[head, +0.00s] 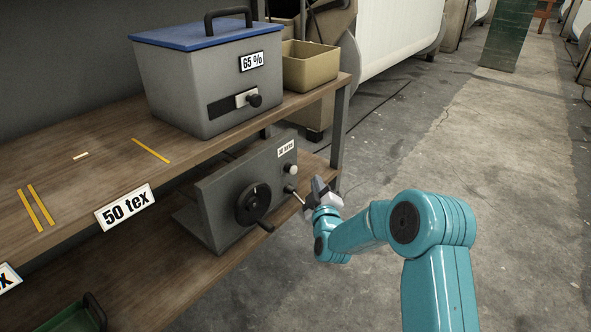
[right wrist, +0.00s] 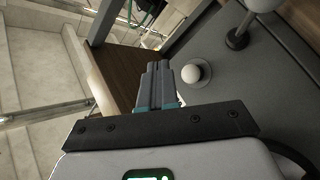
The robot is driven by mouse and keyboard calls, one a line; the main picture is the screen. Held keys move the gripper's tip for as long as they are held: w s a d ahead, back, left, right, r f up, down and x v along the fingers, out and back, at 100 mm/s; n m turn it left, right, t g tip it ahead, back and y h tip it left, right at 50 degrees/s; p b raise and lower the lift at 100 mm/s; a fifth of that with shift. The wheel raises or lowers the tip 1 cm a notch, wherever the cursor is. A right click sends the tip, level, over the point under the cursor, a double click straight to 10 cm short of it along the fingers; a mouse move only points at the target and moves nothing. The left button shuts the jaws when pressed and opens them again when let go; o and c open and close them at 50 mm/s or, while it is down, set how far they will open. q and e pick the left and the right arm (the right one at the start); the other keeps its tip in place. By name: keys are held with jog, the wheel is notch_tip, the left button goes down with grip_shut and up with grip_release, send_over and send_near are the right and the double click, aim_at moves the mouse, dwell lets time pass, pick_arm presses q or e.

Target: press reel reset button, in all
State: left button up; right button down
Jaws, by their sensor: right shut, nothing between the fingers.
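The reel (head: 217,196) is a grey box with a black handwheel (head: 253,204) on its front, standing on the lower shelf. A round white button (head: 291,169) sits on its front panel near the right end, below a small label. It also shows in the right wrist view as a white dome (right wrist: 192,73). Just below the button in the head view is a short lever (head: 291,190). My right gripper (head: 321,190) is shut and empty, in front of the panel's right end. In the right wrist view its fingertips (right wrist: 158,68) appear just left of the dome; contact cannot be told. My left gripper is out of view.
A grey box with a blue lid (head: 205,40) and a tan bin (head: 311,66) stand on the upper shelf (head: 85,180). A shelf post (head: 340,130) rises behind the reel's right end. A green tray (head: 72,318) is at lower left. The floor at right is open.

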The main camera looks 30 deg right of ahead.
aim_at(294, 171)
jog(key=shift+w+a+b, duration=0.15)
jog(key=shift+w+a, duration=0.1)
jog(key=shift+w, duration=0.35)
jog(key=shift+w+a+b, duration=0.1)
jog(key=shift+w+a, duration=0.15)
jog(key=shift+w, duration=0.35)
jog(key=shift+w+a+b, duration=0.15)
jog(key=shift+w+a, duration=0.1)
jog(key=shift+w, duration=0.35)
jog(key=shift+w+f, duration=0.1)
dwell(0.6)
jog(key=shift+w+a, duration=0.15)
jog(key=shift+w, duration=0.15)
jog(key=shift+w+a+b, duration=0.25)
jog(key=shift+w+b, duration=0.2)
jog(key=shift+w, duration=0.1)
dwell(0.6)
dwell(0.4)
jog(key=shift+s+d, duration=0.2)
jog(key=shift+s, duration=0.3)
jog(key=shift+s+d, duration=0.2)
jog(key=shift+s, duration=0.25)
jog(key=shift+b, duration=0.3)
